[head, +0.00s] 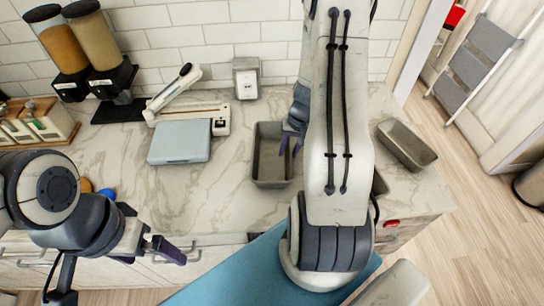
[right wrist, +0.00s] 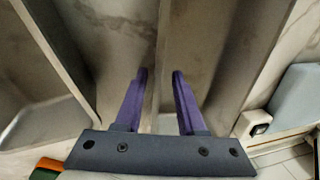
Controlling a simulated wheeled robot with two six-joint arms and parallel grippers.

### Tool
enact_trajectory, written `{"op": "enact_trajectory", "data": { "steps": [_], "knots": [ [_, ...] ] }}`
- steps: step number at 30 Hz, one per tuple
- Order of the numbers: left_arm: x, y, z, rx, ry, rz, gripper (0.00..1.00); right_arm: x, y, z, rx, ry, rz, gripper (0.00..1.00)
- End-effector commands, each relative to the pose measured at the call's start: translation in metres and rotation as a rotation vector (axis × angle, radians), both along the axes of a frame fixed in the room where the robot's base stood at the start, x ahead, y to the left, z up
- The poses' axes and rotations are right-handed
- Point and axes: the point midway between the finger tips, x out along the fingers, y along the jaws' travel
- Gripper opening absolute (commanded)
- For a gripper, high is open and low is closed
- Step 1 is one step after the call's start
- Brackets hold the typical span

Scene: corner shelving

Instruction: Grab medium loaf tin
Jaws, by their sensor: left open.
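A grey loaf tin (head: 270,178) stands open side up on the marble counter, left of my right arm. A second grey loaf tin (head: 408,146) stands tilted in the picture to the right of the arm. A corner of another grey tin (head: 380,185) shows from behind the arm. I cannot tell which is the medium one. My right gripper (head: 290,146) is at the first tin's right side. In the right wrist view its purple fingers (right wrist: 159,75) are apart, with a grey tin edge between them; contact is unclear. My left gripper (head: 170,250) is open and empty at the counter's front.
A blue-grey kitchen scale (head: 180,143), a white slicer-like device (head: 190,115) and dispensers (head: 95,40) stand on the left and back. A white box (head: 246,78) stands by the tiled wall. The counter ends at the right; a step ladder (head: 475,65) stands beyond.

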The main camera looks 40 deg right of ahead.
Motion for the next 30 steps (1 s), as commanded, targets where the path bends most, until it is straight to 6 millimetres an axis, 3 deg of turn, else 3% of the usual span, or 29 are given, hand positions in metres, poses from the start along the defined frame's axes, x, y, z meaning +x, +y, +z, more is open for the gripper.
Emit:
{"op": "enact_trajectory", "data": {
  "steps": [1, 2, 4, 5, 30],
  "knots": [
    [0.0, 0.0, -0.0001, 0.0, 0.0, 0.0, 1.0, 0.0001, 0.0, 0.0001, 0.0, 0.0, 0.0, 0.39],
    [0.0, 0.0, -0.0001, 0.0, 0.0, 0.0, 1.0, 0.0001, 0.0001, 0.0002, 0.0, 0.0, 0.0, 0.31],
    [0.0, 0.0, -0.0001, 0.0, 0.0, 0.0, 1.0, 0.0001, 0.0001, 0.0002, 0.0, 0.0, 0.0, 0.04],
    [0.0, 0.0, -0.0001, 0.0, 0.0, 0.0, 1.0, 0.0, 0.0001, 0.0002, 0.0, 0.0, 0.0, 0.0],
    [0.0001, -0.0001, 0.0001, 0.0, 0.0, 0.0, 1.0, 0.0, 0.0, 0.0006, 0.001, 0.0, 0.0, 0.0]
  ]
}}
